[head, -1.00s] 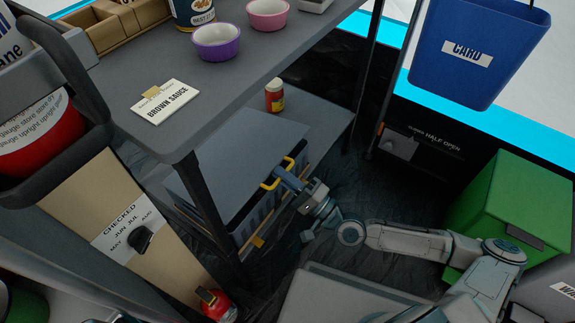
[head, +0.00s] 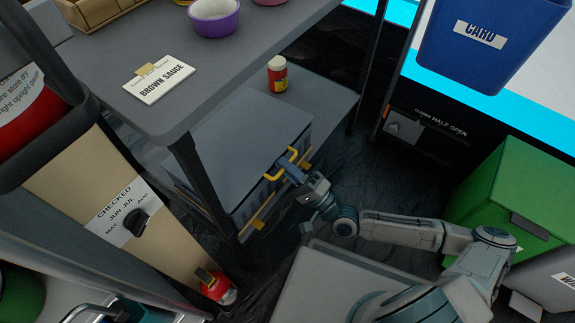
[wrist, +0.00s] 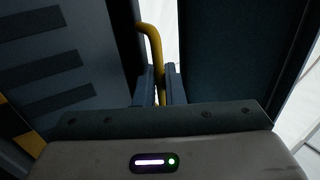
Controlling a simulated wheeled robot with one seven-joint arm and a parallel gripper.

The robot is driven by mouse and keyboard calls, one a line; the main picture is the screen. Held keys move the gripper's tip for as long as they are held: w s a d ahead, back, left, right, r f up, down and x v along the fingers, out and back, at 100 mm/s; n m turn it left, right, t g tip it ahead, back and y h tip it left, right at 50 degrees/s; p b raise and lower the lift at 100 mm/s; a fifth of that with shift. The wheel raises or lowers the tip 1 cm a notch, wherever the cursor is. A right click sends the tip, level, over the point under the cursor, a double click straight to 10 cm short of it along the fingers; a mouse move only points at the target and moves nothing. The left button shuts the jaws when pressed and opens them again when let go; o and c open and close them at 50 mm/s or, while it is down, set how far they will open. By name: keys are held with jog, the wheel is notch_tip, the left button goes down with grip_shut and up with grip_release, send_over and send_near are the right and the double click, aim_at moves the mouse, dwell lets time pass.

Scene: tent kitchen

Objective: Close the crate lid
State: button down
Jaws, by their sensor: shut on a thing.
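The crate (head: 249,205) is dark blue with ribbed sides and sits on the lower shelf. Its grey lid (head: 240,140) lies over it, with a yellow handle (head: 293,154) at the front edge. My gripper (head: 287,170) is shut on the handle at the front of the crate. In the wrist view, the handle (wrist: 158,55) runs between the two fingers of my gripper (wrist: 160,84). A ribbed wall stands left of it and a dark panel right. I cannot tell whether the lid touches the crate rim all along.
The upper shelf (head: 215,70) overhangs the crate, and its dark post (head: 203,185) stands close by. A red jar (head: 277,77) stands behind the crate on the lower shelf. A green bin (head: 510,195) is at right. A small red extinguisher (head: 218,288) is at lower left.

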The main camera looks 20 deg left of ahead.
jog(key=shift+w+f, duration=0.1)
jog(key=shift+w, duration=0.1)
jog(key=c, duration=1.8)
grip_release()
jog(key=shift+v, duration=3.75)
jog(key=shift+s+p, duration=0.15)
jog(key=shift+p, duration=0.35)
